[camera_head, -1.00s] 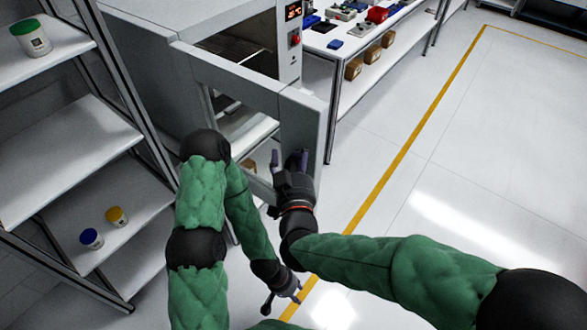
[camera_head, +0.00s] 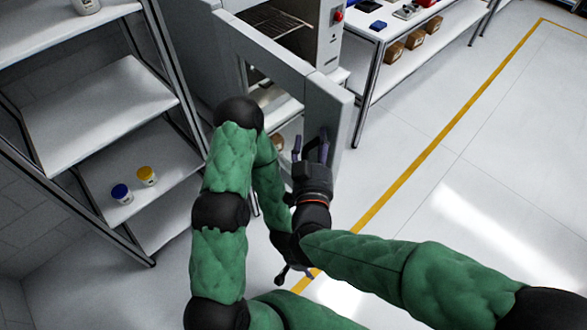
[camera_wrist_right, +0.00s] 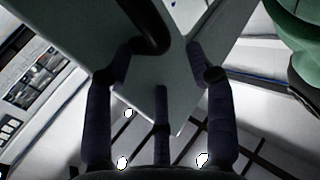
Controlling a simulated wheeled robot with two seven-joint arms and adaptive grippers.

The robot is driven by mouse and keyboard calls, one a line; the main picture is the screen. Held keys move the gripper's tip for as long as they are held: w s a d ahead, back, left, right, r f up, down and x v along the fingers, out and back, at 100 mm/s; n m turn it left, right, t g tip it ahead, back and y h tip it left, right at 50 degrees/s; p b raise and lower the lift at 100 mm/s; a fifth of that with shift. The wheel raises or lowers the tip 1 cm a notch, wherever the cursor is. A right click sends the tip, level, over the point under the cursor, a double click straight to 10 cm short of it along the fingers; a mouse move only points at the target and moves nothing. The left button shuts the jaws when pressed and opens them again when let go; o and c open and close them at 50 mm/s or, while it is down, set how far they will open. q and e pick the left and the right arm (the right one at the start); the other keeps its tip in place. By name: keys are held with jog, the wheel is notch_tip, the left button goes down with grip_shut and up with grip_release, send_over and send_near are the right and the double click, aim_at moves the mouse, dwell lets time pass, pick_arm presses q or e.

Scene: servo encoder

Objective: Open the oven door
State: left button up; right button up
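The grey oven (camera_head: 327,40) stands at the top with its door (camera_head: 275,62) partly swung out; a wire rack shows inside. My right gripper (camera_head: 310,148) is at the outer face of the door, near its free edge. In the right wrist view, its dark fingers (camera_wrist_right: 158,85) are spread apart in front of the door panel (camera_wrist_right: 150,75). The dark curved handle (camera_wrist_right: 152,35) lies beyond and between them; I cannot tell whether they touch it. My left gripper (camera_head: 290,274) hangs low near the floor, partly hidden, its opening unclear.
A shelf rack (camera_head: 95,110) stands left, with a blue-lidded jar (camera_head: 122,194) and a yellow-lidded jar (camera_head: 147,176) on a lower shelf. A workbench (camera_head: 385,36) with boxes underneath stands right of the oven. The floor at right is clear, with a yellow line (camera_head: 430,155).

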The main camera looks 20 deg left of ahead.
jog(key=shift+s+a+f+p, duration=0.1)
jog(key=shift+s+a+p, duration=0.1)
jog(key=shift+s, duration=0.6)
jog(key=shift+s+a+p, duration=0.1)
jog(key=shift+s+p, duration=0.05)
jog(key=shift+s, duration=0.6)
jog(key=shift+s+a+f+p, duration=0.1)
jog(key=shift+s+p, duration=0.1)
jog(key=shift+s, duration=0.7)
jog(key=shift+s+a+r+p, duration=0.1)
jog(key=shift+s+p, duration=0.1)
jog(key=shift+s, duration=0.65)
jog(key=shift+s+a+f+p, duration=0.1)
jog(key=shift+s+p, duration=0.1)
jog(key=shift+s, duration=0.7)
